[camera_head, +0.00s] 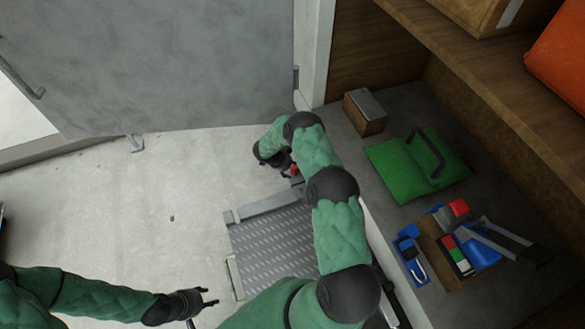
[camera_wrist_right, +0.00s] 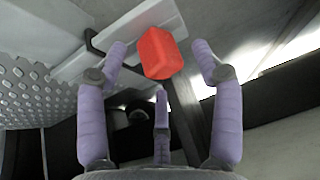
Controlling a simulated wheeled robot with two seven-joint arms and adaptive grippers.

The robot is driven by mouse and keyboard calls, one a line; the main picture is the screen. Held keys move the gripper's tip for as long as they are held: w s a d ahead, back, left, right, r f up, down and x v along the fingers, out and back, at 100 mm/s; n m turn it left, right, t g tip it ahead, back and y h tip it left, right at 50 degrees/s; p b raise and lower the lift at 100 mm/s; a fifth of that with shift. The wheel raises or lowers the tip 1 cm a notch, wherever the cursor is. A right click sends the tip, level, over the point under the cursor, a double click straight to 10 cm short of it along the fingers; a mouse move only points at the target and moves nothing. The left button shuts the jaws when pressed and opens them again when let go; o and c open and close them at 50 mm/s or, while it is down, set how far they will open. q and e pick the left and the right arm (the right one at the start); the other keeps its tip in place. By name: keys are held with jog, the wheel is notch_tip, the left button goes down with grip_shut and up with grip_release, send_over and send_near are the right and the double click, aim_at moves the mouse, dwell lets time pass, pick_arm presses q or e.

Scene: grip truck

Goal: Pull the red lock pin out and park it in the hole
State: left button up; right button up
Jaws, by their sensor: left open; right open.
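The red lock pin (camera_wrist_right: 161,54) shows in the right wrist view as a red block-shaped head in front of a pale metal bar. In the head view a small part of the red pin (camera_head: 294,170) shows beside my right gripper (camera_head: 284,166). In the right wrist view my right gripper (camera_wrist_right: 160,62) is open, with its purple fingers spread on both sides of the red head. I cannot tell whether any finger touches it. My left gripper (camera_head: 210,297) is open and empty over the pale floor at the lower middle. I cannot make out the parking hole.
A metal tread plate (camera_head: 270,250) lies below my right arm. On the grey shelf at right are a small wooden box (camera_head: 366,112), a green bag (camera_head: 400,170) and a tool caddy (camera_head: 440,262). A grey door panel (camera_head: 170,70) stands at the back.

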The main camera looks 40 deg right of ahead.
jog(key=v, duration=1.1)
jog(key=shift+a+r, duration=0.15)
jog(key=shift+r, duration=0.15)
jog(key=s+a+f+n+t+y, duration=0.2)
jog(key=s+a+f+n+t, duration=0.1)
jog(key=a+n, duration=0.35)
jog(key=s+a+f+n+t+y, duration=0.1)
jog(key=s+a+f+n+t, duration=0.15)
jog(key=a+n, duration=0.35)
jog(key=s+a+r+n+g+y, duration=0.1)
jog(key=s+a+n+g+y, duration=0.1)
jog(key=s+a, duration=0.6)
jog(key=s+a+n+g+y, duration=0.2)
jog(key=s+a+n+y, duration=0.2)
jog(key=s+a, duration=0.4)
jog(key=s+y, duration=0.1)
jog(key=s, duration=0.4)
jog(key=shift+a+r, duration=0.4)
jog(key=shift+s, duration=0.15)
